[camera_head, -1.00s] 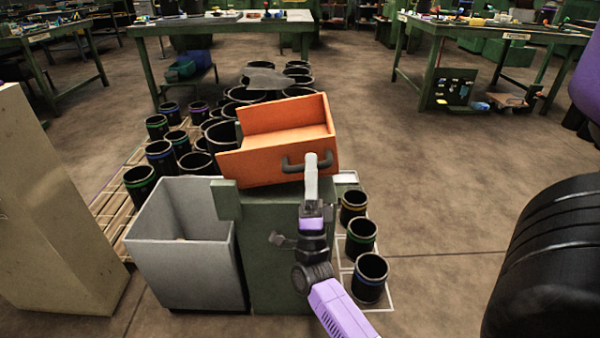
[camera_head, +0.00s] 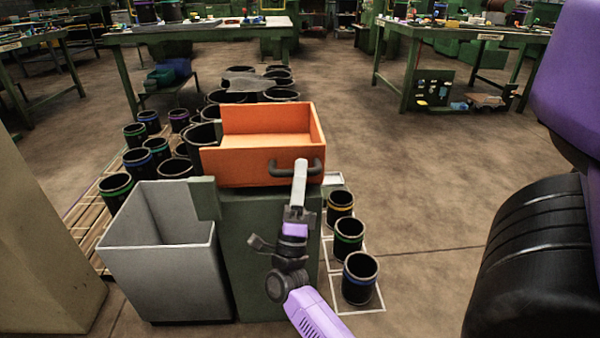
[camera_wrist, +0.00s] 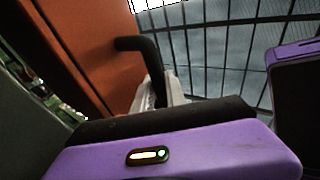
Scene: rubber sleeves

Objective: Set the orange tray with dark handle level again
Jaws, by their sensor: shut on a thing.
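The orange tray (camera_head: 235,168) sits on top of the green cabinet (camera_head: 262,250) and looks about level in the head view. Its dark handle (camera_head: 280,170) is on the front wall, toward the right. My gripper (camera_head: 300,172) is shut on the handle. In the wrist view, the handle (camera_wrist: 133,43) runs from the orange wall (camera_wrist: 88,45) down into the jaws of my gripper (camera_wrist: 160,97). The fingertips are partly hidden there. The tray's underside is hidden in both views.
A grey open bin (camera_head: 165,280) stands left of the cabinet. Black sleeves with coloured bands (camera_head: 349,236) stand in a row on the right, with more behind on the left. The floor (camera_head: 430,240) farther right is clear.

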